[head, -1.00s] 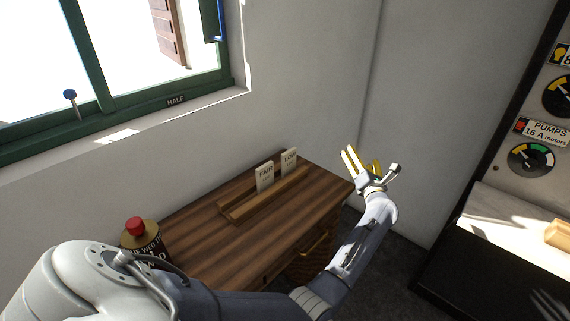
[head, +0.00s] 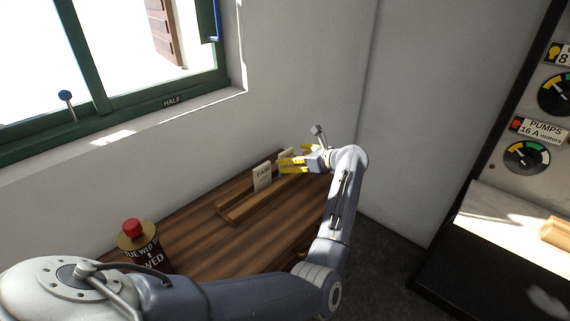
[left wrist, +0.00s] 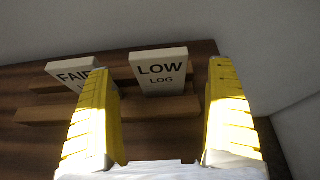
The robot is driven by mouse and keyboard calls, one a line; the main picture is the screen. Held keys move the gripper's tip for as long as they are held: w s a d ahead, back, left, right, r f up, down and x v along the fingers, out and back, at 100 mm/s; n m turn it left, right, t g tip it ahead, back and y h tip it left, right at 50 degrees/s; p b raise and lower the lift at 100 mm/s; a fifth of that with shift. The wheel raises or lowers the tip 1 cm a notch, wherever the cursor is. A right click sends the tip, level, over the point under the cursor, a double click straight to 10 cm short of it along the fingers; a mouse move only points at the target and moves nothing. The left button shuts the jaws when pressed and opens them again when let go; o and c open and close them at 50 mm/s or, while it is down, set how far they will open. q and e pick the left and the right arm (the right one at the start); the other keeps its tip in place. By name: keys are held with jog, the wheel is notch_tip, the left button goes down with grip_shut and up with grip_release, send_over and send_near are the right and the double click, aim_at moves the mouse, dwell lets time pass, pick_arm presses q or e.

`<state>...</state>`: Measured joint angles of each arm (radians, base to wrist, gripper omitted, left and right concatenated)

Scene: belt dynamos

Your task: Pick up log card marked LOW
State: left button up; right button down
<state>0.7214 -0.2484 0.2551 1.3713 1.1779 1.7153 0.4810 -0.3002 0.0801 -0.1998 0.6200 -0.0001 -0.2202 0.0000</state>
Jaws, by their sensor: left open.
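The LOW log card (left wrist: 160,72) stands in a wooden rack, leaning back slightly, and lies between my left gripper's fingers as seen in the left wrist view. In the head view the gripper mostly covers this card; a bit of its top edge (head: 286,153) shows. The FAIR log card (head: 262,177) stands in the same rack to the left; it also shows in the left wrist view (left wrist: 76,76), partly behind a finger. My left gripper (head: 281,163) has yellow fingers, open and empty, close in front of the LOW card. I cannot tell whether it touches. My right gripper is not in view.
The wooden rack (head: 236,213) sits on a brown wooden desk (head: 200,235). A dark can with a red cap (head: 132,226) stands at the desk's front left. A wall and window sill (head: 130,128) lie behind. A gauge panel (head: 527,157) is at the right.

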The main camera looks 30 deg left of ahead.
aim_at(288, 157)
pick_arm(q)
jog(key=shift+x, duration=1.95)
jog(key=shift+c, duration=0.2)
jog(key=c, duration=1.2)
jog(key=shift+r, duration=0.1)
